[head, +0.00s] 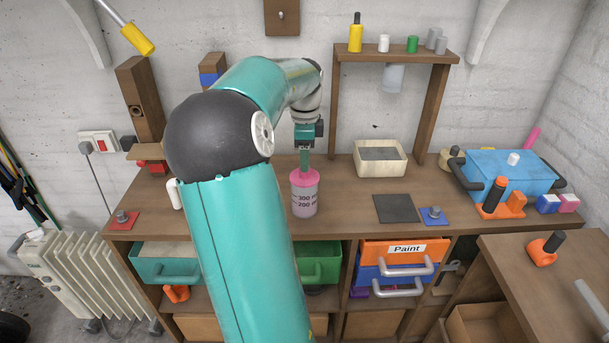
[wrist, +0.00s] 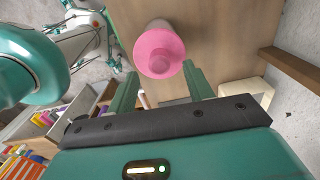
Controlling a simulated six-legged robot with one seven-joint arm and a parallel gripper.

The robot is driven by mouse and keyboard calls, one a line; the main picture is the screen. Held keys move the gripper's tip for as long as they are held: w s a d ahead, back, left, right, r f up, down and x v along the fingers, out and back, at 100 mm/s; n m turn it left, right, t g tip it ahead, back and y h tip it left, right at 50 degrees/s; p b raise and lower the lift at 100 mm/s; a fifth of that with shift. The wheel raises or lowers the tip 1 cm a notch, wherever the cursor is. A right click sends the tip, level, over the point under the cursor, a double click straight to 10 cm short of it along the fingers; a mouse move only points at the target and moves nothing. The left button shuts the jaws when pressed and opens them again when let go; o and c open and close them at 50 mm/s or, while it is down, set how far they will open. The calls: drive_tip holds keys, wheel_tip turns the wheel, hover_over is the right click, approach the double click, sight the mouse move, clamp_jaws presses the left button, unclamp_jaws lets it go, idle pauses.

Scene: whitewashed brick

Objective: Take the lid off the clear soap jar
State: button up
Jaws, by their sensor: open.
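The clear soap jar (head: 305,202) stands upright on the wooden workbench, with dark volume marks on its side. Its pink lid (head: 303,178) sits on top of it; the lid also shows in the wrist view (wrist: 159,52). My gripper (head: 304,163) is directly above the lid in the head view, pointing down. In the wrist view my gripper (wrist: 160,82) is open, its two green fingers apart with nothing between them. The lid lies just beyond the fingertips. I cannot tell whether the fingers touch it.
A cream box (head: 398,170) stands behind to the right. A dark square mat (head: 396,209) and a small blue block with a knob (head: 433,216) lie right of the jar. A blue case (head: 510,172) stands further right. A wooden shelf (head: 395,54) rises at the back.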

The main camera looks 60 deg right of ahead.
wheel_tip(320, 180, down, 4)
drive_tip(key=shift+r, duration=0.1)
drive_tip(key=shift+c, duration=0.2)
drive_tip(key=c, duration=1)
drive_tip(key=shift+r, duration=0.15)
